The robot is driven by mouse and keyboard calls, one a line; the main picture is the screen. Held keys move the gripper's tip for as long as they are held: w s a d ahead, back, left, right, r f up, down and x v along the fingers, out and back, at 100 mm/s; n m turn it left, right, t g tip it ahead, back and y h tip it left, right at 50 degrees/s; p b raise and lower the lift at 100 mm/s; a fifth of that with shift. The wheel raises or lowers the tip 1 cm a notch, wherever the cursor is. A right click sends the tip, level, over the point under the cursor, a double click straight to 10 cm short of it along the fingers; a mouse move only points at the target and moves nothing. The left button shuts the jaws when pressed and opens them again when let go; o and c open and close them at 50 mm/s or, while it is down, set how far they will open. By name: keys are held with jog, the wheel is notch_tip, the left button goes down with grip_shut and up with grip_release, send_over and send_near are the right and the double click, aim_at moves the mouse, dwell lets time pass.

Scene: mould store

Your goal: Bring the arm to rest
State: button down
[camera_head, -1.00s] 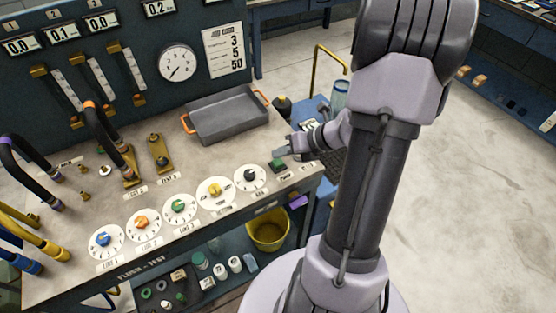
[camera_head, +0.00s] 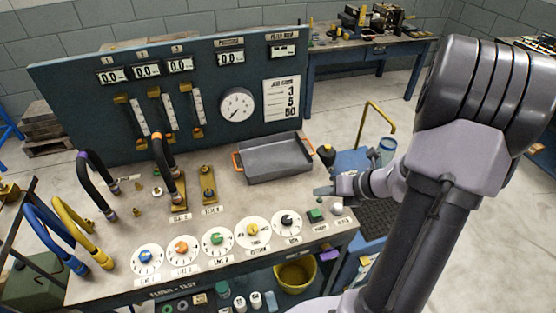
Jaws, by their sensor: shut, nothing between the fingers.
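My gripper (camera_head: 322,191) is shut and empty. It hangs over the right end of the test bench (camera_head: 125,215), behind the green button (camera_head: 316,215) and in front of the grey tray's right corner. My arm reaches in from the right, its upper links large in the view. The fingers are small here and I see no contact with anything.
A grey tray (camera_head: 275,160) with orange handles stands on the bench. Colored dials line the front, hoses (camera_head: 60,235) rise at left, and a gauge panel (camera_head: 75,100) stands behind. A yellow rail (camera_head: 380,122) is at right, with open floor (camera_head: 345,105) behind.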

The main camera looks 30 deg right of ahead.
jog(key=a+r+n+g+y+b, duration=0.1)
jog(key=a+r+n+g, duration=0.1)
jog(key=a+r+n, duration=0.6)
jog(key=a+r+n+g, duration=0.1)
jog(key=a+r+n, duration=0.2)
jog(key=a+n, duration=0.75)
jog(key=s+a+r+n+h, duration=0.1)
jog(key=s+a+r+n, duration=0.2)
jog(key=n, duration=0.6)
jog(key=s+a+r+n+h, duration=0.1)
jog(key=s+a+r+n, duration=0.2)
jog(key=s+a+n, duration=0.3)
jog(key=s+n, duration=0.2)
jog(key=n, duration=0.1)
jog(key=shift+s+b, duration=0.25)
jog(key=shift+b, duration=0.15)
jog(key=shift+r, duration=0.1)
